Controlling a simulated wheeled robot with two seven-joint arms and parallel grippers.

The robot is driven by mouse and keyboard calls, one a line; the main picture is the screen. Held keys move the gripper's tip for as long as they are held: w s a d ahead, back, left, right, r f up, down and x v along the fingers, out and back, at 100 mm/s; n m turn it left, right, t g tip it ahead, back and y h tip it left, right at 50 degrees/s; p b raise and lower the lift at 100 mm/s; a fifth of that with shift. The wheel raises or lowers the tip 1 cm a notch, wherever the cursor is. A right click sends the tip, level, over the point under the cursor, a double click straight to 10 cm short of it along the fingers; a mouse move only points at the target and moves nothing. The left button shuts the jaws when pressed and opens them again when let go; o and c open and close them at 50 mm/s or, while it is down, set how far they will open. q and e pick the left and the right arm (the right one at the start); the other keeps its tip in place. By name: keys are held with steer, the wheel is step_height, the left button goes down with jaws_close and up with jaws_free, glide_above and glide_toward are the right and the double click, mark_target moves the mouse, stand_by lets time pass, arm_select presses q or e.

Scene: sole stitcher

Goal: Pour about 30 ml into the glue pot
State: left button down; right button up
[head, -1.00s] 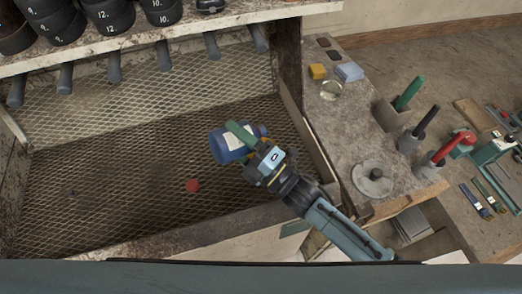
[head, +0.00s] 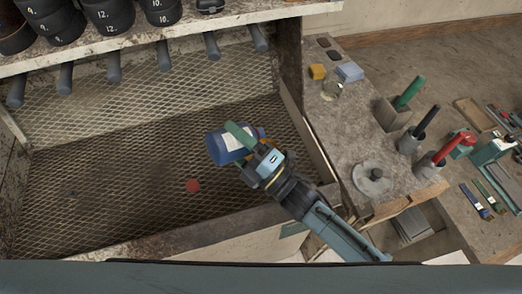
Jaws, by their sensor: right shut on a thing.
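A blue container (head: 224,149) with a white label is held tilted, almost on its side, over the dark mesh floor of the bench bay. My right gripper (head: 248,148) is shut on it. A green bar lies across the container by the fingers, and I cannot tell what it belongs to. The container's mouth and contents cannot be made out. A grey round pot-like thing (head: 373,180) with a knob stands on the right-hand worktop, and a small glassy piece (head: 332,89) is farther back. I cannot tell which, if either, is the glue pot. My left gripper is out of view.
A small red piece (head: 192,186) lies on the mesh floor (head: 100,200). Green, black and red handled tools (head: 410,92) stand upright at the right. The mesh left of my gripper is mostly clear.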

mark_target(219, 157)
steer(key=shift+s+a+r+m, duration=0.2)
steer(key=shift+s+a+m, duration=0.1)
steer(key=shift+s+m, duration=0.15)
stand_by(0.6)
steer(key=shift+s+a+t, duration=0.15)
steer(key=shift+s+t, duration=0.05)
steer(key=shift+t, duration=0.1)
steer(key=shift+s+a+r+m, duration=0.15)
steer(key=shift+s+a+m, duration=0.1)
steer(key=shift+a, duration=0.45)
steer(key=n+g, duration=0.1)
steer(key=n, duration=0.1)
steer(key=f+n+g+p, duration=0.1)
steer(key=n, duration=0.1)
steer(key=s+a+n, duration=0.1)
steer(key=shift+f+n+g+p, duration=0.3)
steer(key=shift+f+n+g, duration=0.1)
steer(key=shift+w+f, duration=0.1)
steer(key=shift+f, duration=0.05)
steer(key=shift+n+p, duration=0.3)
steer(key=shift+n, duration=0.4)
steer(key=shift+d+f+n+g, duration=0.15)
steer(key=shift+f+n+g, duration=0.2)
steer(key=shift+g, duration=0.15)
